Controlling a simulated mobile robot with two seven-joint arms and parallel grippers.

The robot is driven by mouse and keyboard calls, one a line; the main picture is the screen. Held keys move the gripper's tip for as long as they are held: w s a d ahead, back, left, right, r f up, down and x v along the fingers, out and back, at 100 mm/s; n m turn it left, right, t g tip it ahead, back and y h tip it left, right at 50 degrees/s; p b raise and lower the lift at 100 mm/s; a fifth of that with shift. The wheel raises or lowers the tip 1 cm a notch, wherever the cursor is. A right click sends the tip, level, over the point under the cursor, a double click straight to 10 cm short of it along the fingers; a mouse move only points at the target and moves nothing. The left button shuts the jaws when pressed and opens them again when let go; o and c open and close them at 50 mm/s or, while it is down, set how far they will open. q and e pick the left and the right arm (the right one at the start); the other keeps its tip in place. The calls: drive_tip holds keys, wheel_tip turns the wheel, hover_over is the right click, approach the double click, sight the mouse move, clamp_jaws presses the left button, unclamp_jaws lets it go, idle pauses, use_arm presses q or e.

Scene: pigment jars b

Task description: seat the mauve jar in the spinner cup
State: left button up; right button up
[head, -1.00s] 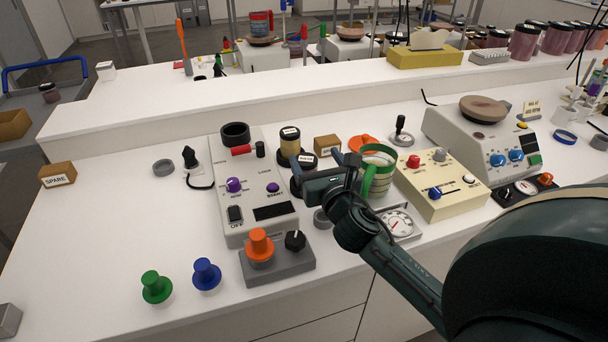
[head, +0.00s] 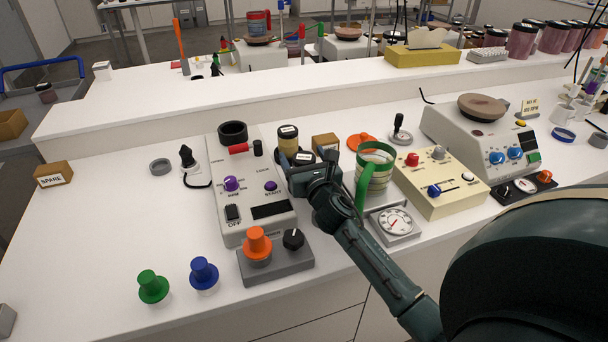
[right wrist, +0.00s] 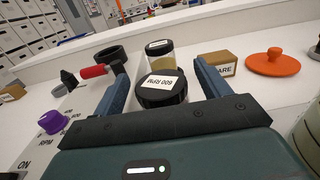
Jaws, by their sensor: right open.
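My left gripper is out of view.
A yellowish jar (head: 288,142) stands just behind the lidded jar. A box (head: 325,142), an orange lid (head: 362,141) and a green-handled mug (head: 374,168) are to the right. The spinner (head: 245,205) has a red handle (right wrist: 93,71) beside the cup.

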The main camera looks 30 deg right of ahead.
drive_tip(key=c, duration=1.4)
